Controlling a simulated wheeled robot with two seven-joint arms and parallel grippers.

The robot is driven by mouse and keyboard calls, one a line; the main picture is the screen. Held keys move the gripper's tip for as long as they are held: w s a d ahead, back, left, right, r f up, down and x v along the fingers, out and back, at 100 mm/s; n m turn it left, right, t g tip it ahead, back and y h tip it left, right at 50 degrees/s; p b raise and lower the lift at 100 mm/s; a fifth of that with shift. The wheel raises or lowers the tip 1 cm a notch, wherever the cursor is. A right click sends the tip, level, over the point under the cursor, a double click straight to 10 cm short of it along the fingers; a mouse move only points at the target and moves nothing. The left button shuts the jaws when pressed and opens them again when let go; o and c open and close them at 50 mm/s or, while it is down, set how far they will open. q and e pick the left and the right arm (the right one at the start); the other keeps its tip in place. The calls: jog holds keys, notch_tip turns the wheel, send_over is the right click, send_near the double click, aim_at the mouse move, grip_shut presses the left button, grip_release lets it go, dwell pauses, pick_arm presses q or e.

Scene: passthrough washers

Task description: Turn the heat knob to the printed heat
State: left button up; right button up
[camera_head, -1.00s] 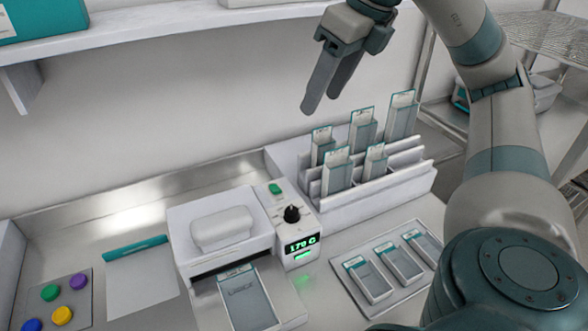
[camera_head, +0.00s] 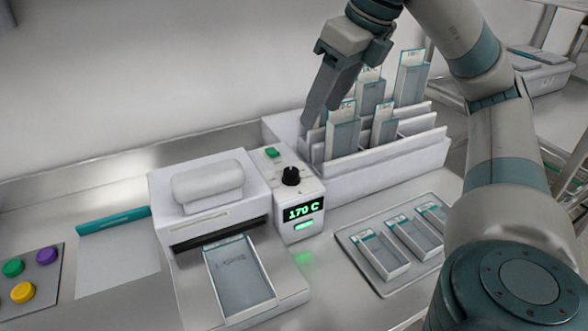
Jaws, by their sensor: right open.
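The black heat knob (camera_head: 291,176) sits on top of the white control box (camera_head: 296,205), to the right of the white sealer-like machine (camera_head: 208,190). The green display (camera_head: 303,211) below it reads 170 C. A lit green bar shows under the display. A pouch (camera_head: 241,278) with print too small to read lies in the machine's front slot. My right gripper (camera_head: 318,112) is open and empty, pointing down, above and a little right of the knob, in front of the pouch rack. It touches nothing that I can see. My left gripper is not in view.
The rack (camera_head: 375,157) holds several upright pouches behind the box. A tray (camera_head: 372,275) with 3 pouches lies at the right. A green button (camera_head: 272,152) is beside the knob. A sheet (camera_head: 117,262) and a panel of coloured buttons (camera_head: 50,268) lie at the left.

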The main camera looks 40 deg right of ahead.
jog(key=b, duration=0.3)
send_near(292, 170)
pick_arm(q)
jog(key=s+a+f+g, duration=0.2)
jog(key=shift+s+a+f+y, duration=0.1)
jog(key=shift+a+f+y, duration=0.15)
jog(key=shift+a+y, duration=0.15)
pick_arm(e)
jog(key=x, duration=0.8)
jog(key=shift+a+f, duration=0.1)
jog(key=c, duration=1)
